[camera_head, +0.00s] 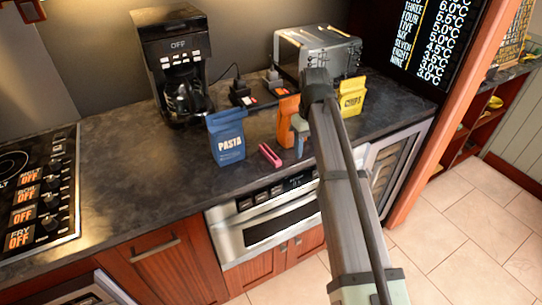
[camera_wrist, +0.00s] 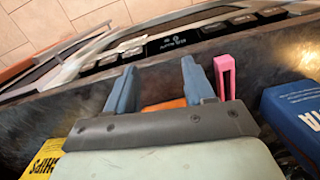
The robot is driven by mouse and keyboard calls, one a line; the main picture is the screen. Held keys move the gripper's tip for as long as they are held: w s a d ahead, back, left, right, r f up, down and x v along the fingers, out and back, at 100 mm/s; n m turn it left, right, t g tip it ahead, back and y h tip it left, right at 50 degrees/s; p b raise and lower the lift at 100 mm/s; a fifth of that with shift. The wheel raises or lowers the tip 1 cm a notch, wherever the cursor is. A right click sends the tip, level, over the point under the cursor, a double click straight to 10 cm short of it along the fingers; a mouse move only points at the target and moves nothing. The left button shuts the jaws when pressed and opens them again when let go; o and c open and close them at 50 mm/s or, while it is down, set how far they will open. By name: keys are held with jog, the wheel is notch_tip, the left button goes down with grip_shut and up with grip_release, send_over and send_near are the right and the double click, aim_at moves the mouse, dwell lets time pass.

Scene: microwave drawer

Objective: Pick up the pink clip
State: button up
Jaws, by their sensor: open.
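The pink clip (camera_head: 270,155) lies on the dark countertop near its front edge, between the blue pasta bag and the orange bag. In the wrist view the pink clip (camera_wrist: 225,76) is just right of the right finger, outside the jaws, with a small gap in the picture. My gripper (camera_wrist: 158,82) is open, its two blue-grey fingers spread with nothing gripped between them. In the head view my gripper (camera_head: 299,128) is above the counter by the orange bag, to the right of the clip, and is partly hidden by my arm.
A blue pasta bag (camera_head: 227,139), an orange bag (camera_head: 286,122) and a yellow chips bag (camera_head: 351,97) stand nearby. A coffee maker (camera_head: 178,65) and a toaster (camera_head: 318,50) are at the back. The microwave drawer (camera_head: 262,222) is below the front edge. The counter's left part (camera_head: 130,165) is clear.

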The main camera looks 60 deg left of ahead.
notch_tip(320, 180, up, 11)
jog(key=n, duration=0.2)
send_over(275, 155)
jog(key=shift+y, duration=0.3)
jog(key=f, duration=0.9)
jog(key=d+f, duration=0.1)
jog(key=f, duration=0.4)
jog(key=shift+s, duration=0.35)
grip_shut()
